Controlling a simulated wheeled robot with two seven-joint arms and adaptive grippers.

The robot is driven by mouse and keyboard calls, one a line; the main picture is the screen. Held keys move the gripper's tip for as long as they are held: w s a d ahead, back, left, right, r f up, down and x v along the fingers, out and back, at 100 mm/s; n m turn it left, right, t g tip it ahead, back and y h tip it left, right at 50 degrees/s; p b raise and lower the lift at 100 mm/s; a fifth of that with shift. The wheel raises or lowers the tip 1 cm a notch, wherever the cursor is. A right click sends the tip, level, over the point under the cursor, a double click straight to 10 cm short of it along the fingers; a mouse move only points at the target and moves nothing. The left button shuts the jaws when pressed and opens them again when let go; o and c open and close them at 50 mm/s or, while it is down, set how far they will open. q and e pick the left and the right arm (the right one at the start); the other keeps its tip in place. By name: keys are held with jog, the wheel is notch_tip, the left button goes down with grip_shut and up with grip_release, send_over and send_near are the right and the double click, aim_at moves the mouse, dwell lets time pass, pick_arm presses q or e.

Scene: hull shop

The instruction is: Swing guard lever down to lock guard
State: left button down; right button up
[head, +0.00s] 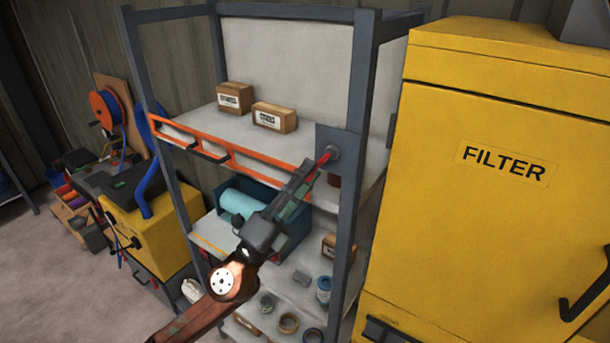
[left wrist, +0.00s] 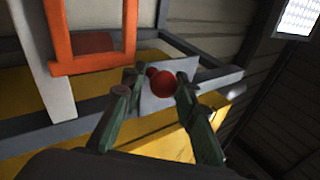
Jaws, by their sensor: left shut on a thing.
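The guard is an orange rail (head: 236,157) across the front of the upper shelf; it also shows in the left wrist view (left wrist: 92,64). The guard lever (head: 326,157) is red and sits at a grey plate (head: 338,140) on the shelf's front right post. Its round red knob (left wrist: 164,86) shows between the fingers in the left wrist view. My left gripper (head: 316,168) is shut on the lever, its fingers on either side of the knob (left wrist: 156,88). The fingers hide part of the lever in the head view, so its exact angle is unclear. My right gripper is not in view.
Two labelled cartons (head: 235,98) (head: 274,117) stand on the upper shelf behind the rail. A teal bin (head: 291,238) with a light blue roll sits below. A yellow FILTER cabinet (head: 500,200) stands close at right. Cans and rolls (head: 289,323) lie on the lowest shelf.

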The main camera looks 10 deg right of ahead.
pick_arm(q)
jog(key=shift+s+d+r, duration=0.1)
jog(key=shift+s+r, duration=0.05)
jog(key=shift+s, duration=0.1)
jog(key=c, duration=1.7)
grip_release()
jog(key=shift+c, duration=0.2)
jog(key=shift+m, duration=0.3)
